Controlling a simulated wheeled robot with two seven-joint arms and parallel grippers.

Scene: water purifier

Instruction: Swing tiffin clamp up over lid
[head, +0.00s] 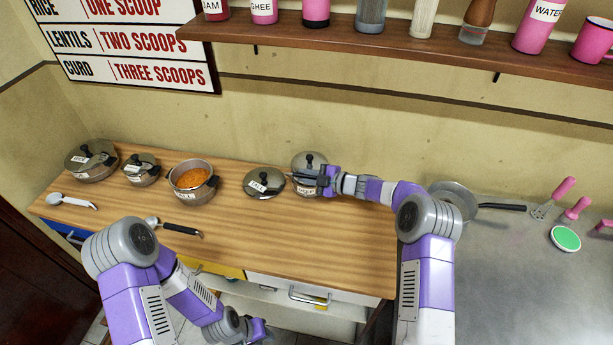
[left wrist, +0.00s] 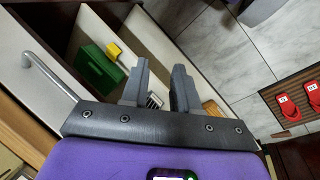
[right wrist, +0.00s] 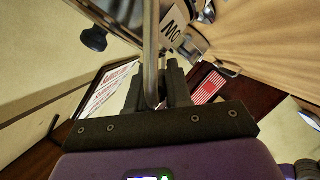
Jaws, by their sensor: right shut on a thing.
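A steel pot with a label sits at the back right of the wooden counter; its lid (head: 303,159) has a black knob. My right gripper (head: 322,178) is at the pot's right front side. In the right wrist view my fingers (right wrist: 158,85) are shut on a thin upright metal edge (right wrist: 150,45), which looks like the lid seen edge-on. The black knob (right wrist: 93,38) is to its left and a label (right wrist: 174,24) to its right. I cannot make out a separate clamp. My left gripper (head: 260,330) is low, below the counter front; its fingers (left wrist: 158,88) are open and empty.
An open pot of orange food (head: 190,178) and more lidded pots (head: 91,160) stand farther left. A ladle (head: 172,227) lies in front. An open drawer (left wrist: 120,40) is near my left gripper. The front right counter is clear.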

